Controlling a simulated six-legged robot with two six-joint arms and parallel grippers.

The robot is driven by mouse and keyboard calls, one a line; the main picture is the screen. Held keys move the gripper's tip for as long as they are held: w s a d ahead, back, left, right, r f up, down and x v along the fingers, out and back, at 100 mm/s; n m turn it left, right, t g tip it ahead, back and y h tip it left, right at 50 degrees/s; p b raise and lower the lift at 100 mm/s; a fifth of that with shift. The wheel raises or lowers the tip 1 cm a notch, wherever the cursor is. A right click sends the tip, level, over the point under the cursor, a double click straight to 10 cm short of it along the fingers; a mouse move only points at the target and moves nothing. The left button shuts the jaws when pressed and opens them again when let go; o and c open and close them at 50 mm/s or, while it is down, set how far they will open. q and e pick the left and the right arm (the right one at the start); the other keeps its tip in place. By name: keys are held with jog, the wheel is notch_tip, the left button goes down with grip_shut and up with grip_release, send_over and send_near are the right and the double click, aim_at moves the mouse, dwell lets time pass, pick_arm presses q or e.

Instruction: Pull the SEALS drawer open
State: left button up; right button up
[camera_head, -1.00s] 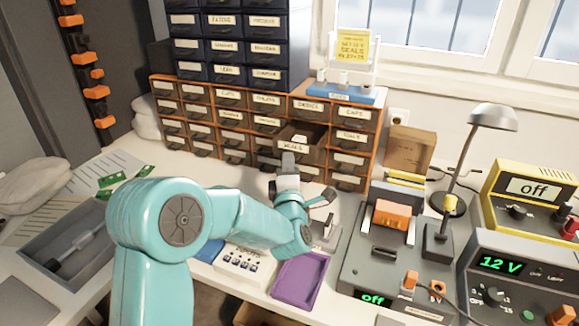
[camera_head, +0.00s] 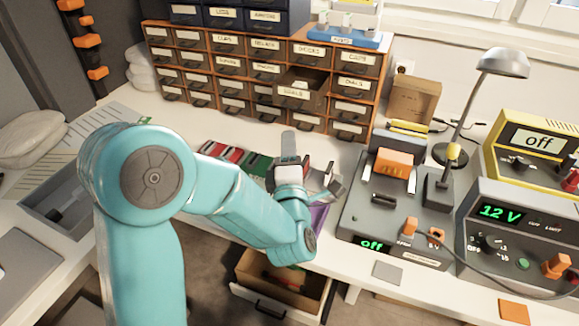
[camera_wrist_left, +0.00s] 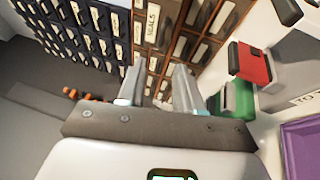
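The SEALS drawer (camera_head: 294,94) sticks out of the orange small-parts cabinet (camera_head: 380,62) in the head view, with its dark inside showing from above. Its contents cannot be made out. In the wrist view the SEALS label (camera_wrist_left: 152,24) shows at the top, beyond the fingers. My left gripper (camera_head: 311,154) is below and in front of the drawer, apart from it. Its two fingers are spread, and in the wrist view my left gripper (camera_wrist_left: 158,88) has nothing between them. My right gripper is not in view.
Red and green boxes (camera_head: 232,155) lie left of my left gripper. A purple tray (camera_head: 318,217) is partly hidden by my arm. A grey device (camera_head: 358,200) with an orange block stands right. An open drawer (camera_head: 275,300) juts out below the bench edge.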

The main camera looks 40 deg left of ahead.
pick_arm(q)
jog(key=v, duration=0.4)
jog(key=shift+s+d, duration=0.2)
jog(key=shift+s, duration=0.05)
